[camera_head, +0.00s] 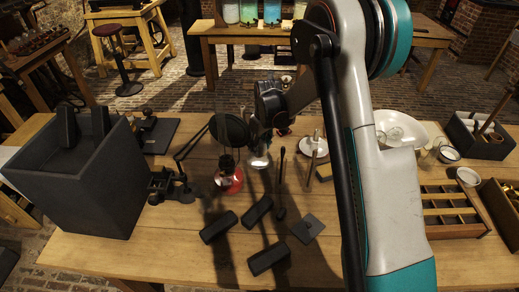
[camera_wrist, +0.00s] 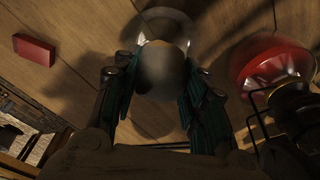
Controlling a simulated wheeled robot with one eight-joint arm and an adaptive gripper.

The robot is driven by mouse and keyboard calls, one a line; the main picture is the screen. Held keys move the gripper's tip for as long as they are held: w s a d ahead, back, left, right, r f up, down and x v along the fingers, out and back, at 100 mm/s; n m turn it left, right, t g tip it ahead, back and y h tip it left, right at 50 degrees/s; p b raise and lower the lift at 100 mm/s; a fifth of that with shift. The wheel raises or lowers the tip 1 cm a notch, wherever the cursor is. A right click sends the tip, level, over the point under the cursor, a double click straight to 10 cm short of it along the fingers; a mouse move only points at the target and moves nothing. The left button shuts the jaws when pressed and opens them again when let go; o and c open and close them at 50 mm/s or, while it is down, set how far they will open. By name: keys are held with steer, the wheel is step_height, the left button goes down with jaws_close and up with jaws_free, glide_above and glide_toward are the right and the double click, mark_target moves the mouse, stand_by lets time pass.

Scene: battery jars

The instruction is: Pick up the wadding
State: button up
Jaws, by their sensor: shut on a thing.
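A pale grey, rounded piece, which looks like the wadding (camera_wrist: 160,72), sits between my fingers in the wrist view. My gripper (camera_wrist: 158,88) is shut on it, with dark green ridged fingers on both sides. A clear glass rim or dish (camera_wrist: 165,25) shows just beyond the piece; I cannot tell whether they touch. In the head view my gripper (camera_head: 264,138) is low over the middle of the table, and a small clear glass (camera_head: 259,160) shows just under it. The wadding cannot be made out there.
A red-bottomed glass vessel (camera_head: 229,181) stands close left of my gripper, beside a black stand (camera_head: 180,185). Several dark blocks (camera_head: 258,212) lie in front. A large dark box (camera_head: 85,180) is at left. A white bowl (camera_head: 408,128) and divided wooden tray (camera_head: 452,212) are at right.

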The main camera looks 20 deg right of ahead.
step_height(320, 180, up, 16)
steer(key=p, duration=0.4)
steer(key=shift+c, duration=0.5)
